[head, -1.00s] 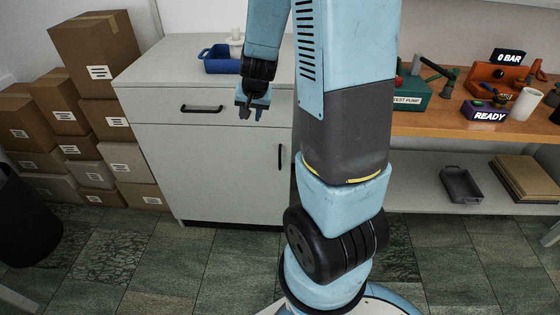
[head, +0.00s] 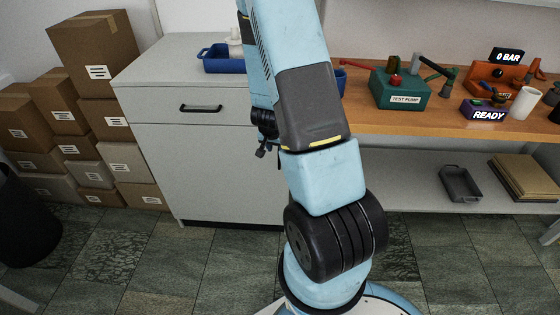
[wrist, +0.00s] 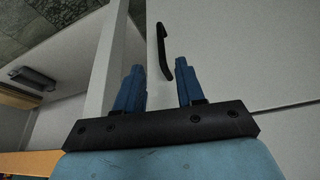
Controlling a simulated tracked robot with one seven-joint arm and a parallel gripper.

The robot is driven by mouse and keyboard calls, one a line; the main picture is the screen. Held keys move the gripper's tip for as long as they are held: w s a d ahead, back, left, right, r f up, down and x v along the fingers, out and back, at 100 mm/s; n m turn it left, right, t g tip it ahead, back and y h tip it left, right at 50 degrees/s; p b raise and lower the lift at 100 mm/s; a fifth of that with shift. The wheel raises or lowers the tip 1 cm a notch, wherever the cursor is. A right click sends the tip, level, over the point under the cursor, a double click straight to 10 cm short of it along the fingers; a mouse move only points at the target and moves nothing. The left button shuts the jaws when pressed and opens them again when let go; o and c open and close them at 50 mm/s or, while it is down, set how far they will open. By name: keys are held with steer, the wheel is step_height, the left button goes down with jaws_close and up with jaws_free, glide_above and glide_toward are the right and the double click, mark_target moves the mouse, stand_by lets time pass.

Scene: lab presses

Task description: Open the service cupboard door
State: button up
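The service cupboard (head: 190,120) is a light grey cabinet with a drawer above and a door (head: 205,175) below. The door's black upright handle shows in the wrist view (wrist: 162,45); in the head view my arm hides it. My gripper (wrist: 158,70) is open, its two blue fingers apart and empty. In the wrist view the handle's near end appears between the fingertips, closer to the right finger; I cannot tell whether they touch. In the head view my gripper (head: 262,150) is small and partly hidden behind my arm, in front of the door's right part.
The drawer has a black handle (head: 201,108). A blue bin (head: 222,60) stands on the cupboard top. Stacked cartons (head: 100,100) are at left. A wooden bench (head: 420,122) with a test pump (head: 403,90) stands at right. The floor before the cupboard is clear.

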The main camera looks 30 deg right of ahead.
mark_target(279, 167)
steer(key=x, duration=1.2)
steer(key=shift+a+f, duration=0.1)
steer(key=shift+c, duration=0.5)
jaws_close()
